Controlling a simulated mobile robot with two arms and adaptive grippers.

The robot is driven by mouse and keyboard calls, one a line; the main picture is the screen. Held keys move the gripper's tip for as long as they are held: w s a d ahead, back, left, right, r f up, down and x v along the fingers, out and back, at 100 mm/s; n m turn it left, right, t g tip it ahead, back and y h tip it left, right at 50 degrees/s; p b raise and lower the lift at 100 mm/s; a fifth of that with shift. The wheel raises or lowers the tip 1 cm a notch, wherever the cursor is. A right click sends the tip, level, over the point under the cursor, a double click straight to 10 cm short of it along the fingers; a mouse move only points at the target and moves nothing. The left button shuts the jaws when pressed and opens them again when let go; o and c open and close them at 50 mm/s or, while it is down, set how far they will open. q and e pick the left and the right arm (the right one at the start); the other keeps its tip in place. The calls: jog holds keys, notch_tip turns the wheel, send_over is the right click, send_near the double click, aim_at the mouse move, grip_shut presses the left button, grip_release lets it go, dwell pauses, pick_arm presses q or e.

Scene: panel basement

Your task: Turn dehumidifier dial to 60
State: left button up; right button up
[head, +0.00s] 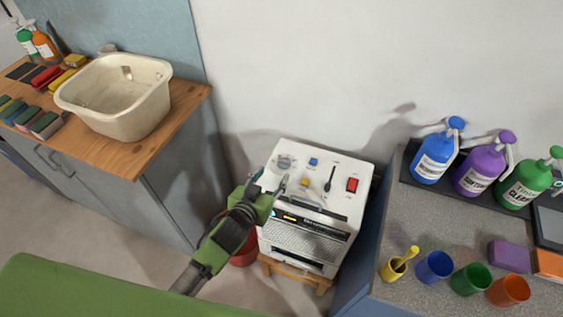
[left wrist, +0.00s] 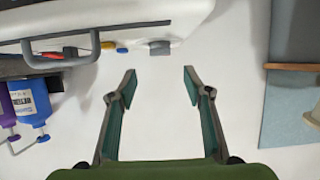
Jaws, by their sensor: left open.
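The white dehumidifier (head: 345,209) stands against the wall in the head view. Its grey round dial (head: 284,162) is at the back left of the top panel. In the left wrist view the dial (left wrist: 159,48) shows as a grey knob on the white body's edge, beyond and roughly between my fingertips. My left gripper (head: 271,180) is open and empty at the machine's left front side, apart from the dial. Its two spread fingers also show in the left wrist view (left wrist: 160,78). The dial's marks are too small to read. My right gripper is not in view.
The panel also has a blue button (head: 313,162), a yellow button (head: 305,181), a black lever (head: 330,178), a red switch (head: 352,185) and a front handle. A wooden counter with a cream basin (head: 120,95) is left. A grey counter with bottles and cups is right.

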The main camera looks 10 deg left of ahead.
aim_at(284, 160)
pick_arm(q)
jog(key=x, duration=0.9)
jog(key=shift+f, duration=0.1)
jog(key=c, duration=1.1)
